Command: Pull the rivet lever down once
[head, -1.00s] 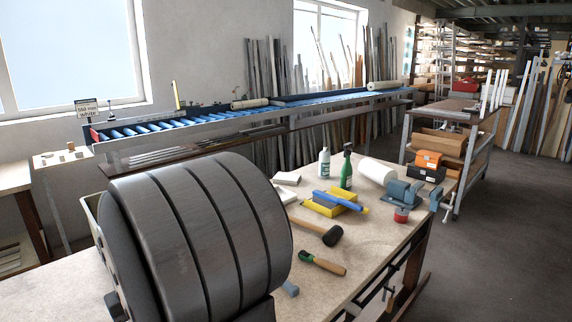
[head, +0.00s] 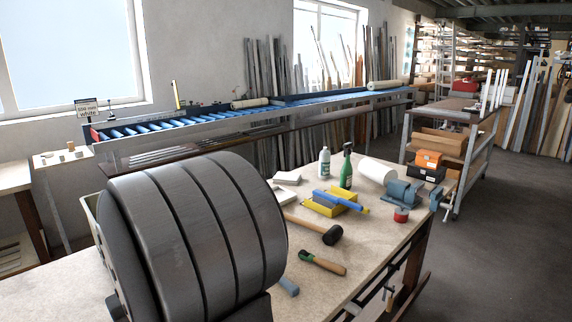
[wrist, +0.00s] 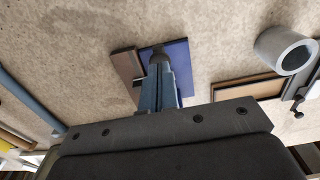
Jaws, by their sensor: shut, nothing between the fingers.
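My gripper (wrist: 160,62) is in the wrist view, its narrow blue-grey fingers together and empty. Its tip appears over a blue-purple plate (wrist: 180,58) and a brown strip (wrist: 127,68); I cannot tell whether it touches them. I cannot identify the rivet lever for certain. A long blue-grey bar (wrist: 28,100) lies slanted at the left of the wrist view, apart from the fingers. In the head view a short blue-grey end (head: 288,286) shows beside my large dark arm, which hides my gripper and part of the bench.
The bench (head: 345,260) holds a black-headed mallet (head: 332,235), a green-and-wood tool (head: 322,263), a blue vise (head: 403,192), a red tin (head: 401,214) and two bottles. A grey tube (wrist: 285,51) and a framed piece (wrist: 248,89) lie right in the wrist view. A roller conveyor (head: 200,122) stands behind.

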